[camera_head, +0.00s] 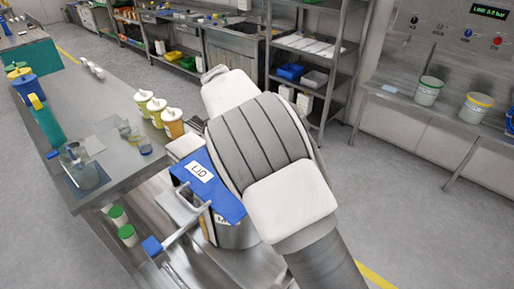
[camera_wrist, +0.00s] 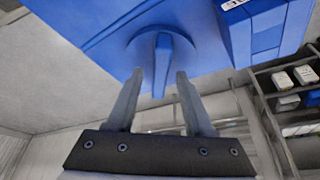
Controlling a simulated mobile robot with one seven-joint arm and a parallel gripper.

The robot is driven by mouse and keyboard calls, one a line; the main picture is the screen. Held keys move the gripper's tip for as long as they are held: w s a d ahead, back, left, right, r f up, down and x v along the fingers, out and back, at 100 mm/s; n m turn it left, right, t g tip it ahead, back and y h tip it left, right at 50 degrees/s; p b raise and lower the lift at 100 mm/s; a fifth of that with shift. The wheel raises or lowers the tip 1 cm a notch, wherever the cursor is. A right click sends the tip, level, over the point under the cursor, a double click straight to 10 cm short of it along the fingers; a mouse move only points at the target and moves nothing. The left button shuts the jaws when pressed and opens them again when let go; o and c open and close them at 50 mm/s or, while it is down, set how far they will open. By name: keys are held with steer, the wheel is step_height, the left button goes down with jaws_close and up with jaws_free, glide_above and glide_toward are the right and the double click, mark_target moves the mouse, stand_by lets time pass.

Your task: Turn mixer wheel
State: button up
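In the wrist view my gripper (camera_wrist: 159,75) is open. Its two grey fingers stand on either side of a blue bar-shaped grip (camera_wrist: 162,65), with a visible gap on the left and a narrower one on the right. The grip juts from a round blue base on the face of a large blue body (camera_wrist: 95,25). I cannot tell for certain that this is the mixer wheel. In the head view my arm hides my gripper and the grip. A blue lid (camera_head: 226,199) marked LID and a crank lever with a blue end (camera_head: 152,246) show beside my arm.
A steel table (camera_head: 112,102) at the left carries several cups (camera_head: 157,110), jugs and bottles. A steel shelf rack (camera_head: 318,50) stands behind. A wall bench at the right holds buckets (camera_head: 428,90) below a control panel. Grey floor lies open at the right.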

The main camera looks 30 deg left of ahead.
steer(key=shift+r, duration=0.1)
steer(key=p+v, duration=0.1)
steer(key=v, duration=1.6)
steer(key=shift+s+r, duration=0.1)
steer(key=shift+d, duration=0.1)
